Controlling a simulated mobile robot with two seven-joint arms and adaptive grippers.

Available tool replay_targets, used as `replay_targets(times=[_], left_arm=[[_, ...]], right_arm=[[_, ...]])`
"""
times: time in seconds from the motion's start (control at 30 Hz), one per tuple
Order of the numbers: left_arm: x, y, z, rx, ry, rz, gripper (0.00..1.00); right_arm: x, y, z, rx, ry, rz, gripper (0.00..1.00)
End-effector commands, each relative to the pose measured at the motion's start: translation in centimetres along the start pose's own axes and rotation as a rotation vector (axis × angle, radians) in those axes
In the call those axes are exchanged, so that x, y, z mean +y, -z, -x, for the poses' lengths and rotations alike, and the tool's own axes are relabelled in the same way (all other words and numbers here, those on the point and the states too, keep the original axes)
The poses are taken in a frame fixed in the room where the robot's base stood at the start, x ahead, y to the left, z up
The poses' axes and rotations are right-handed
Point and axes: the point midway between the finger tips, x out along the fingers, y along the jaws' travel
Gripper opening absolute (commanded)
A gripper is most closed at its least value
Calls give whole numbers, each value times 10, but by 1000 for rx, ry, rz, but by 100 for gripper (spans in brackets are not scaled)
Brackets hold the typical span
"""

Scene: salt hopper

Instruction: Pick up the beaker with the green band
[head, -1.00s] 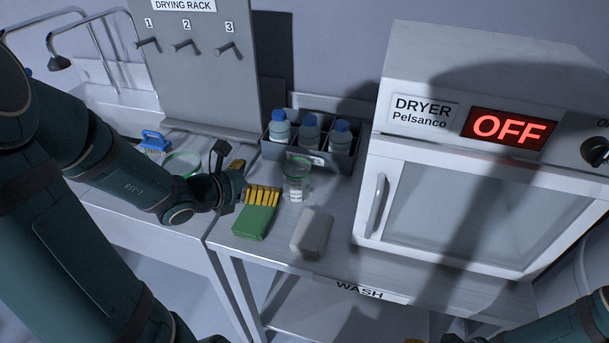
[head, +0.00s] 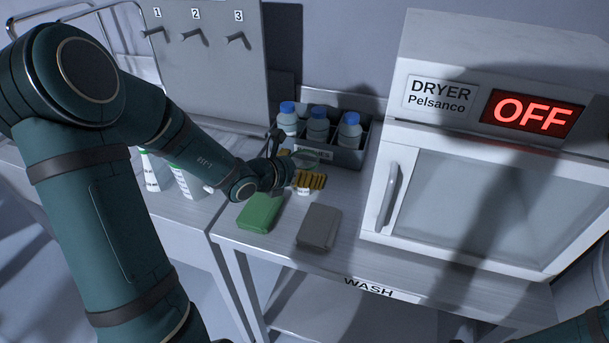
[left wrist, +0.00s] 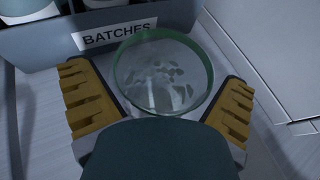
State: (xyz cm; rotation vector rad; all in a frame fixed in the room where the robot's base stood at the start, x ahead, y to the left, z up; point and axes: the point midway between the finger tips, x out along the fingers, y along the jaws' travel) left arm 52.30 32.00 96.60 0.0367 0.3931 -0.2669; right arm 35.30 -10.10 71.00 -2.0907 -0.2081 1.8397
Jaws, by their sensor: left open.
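The clear beaker with the green band (head: 312,157) stands upright on the metal bench in front of the bottle caddy. In the left wrist view the beaker (left wrist: 160,75) shows its green rim from above, between the two yellow finger pads. My left gripper (head: 298,168) is open, with one finger on each side of the beaker. A narrow gap seems to show beside the pads, but contact cannot be told for certain. The beaker's lower part is partly hidden by a finger and by my wrist. My right gripper is outside the frames.
The grey caddy (head: 335,157) labelled BATCHES holds blue-capped bottles just behind the beaker. The dryer (head: 470,200) stands to the right. White containers with green (head: 187,182) stand at left.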

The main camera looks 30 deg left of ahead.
Motion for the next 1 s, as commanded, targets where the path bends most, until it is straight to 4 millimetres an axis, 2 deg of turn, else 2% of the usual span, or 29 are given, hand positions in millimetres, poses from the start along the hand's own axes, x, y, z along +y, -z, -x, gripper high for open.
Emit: replay_targets(times=[0.2, 0.23, 0.37, 0.4, 0.5, 0.83, 1.0], left_arm=[[0, 0, -1, 0, 0, 0, 100], [0, 0, -1, 0, 0, 0, 96], [0, 0, -1, 0, 0, 0, 51], [0, 0, -1, 0, 0, 0, 37], [0, 0, -1, 0, 0, 0, 34], [0, -2, 0, -1, 0, -1, 33], [0, -20, 7, -4, 0, -3, 33]], right_arm=[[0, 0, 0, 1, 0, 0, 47], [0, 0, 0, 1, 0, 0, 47], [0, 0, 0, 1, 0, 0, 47], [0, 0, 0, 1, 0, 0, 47], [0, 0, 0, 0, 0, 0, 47], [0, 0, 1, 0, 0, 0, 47], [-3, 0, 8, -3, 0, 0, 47]])
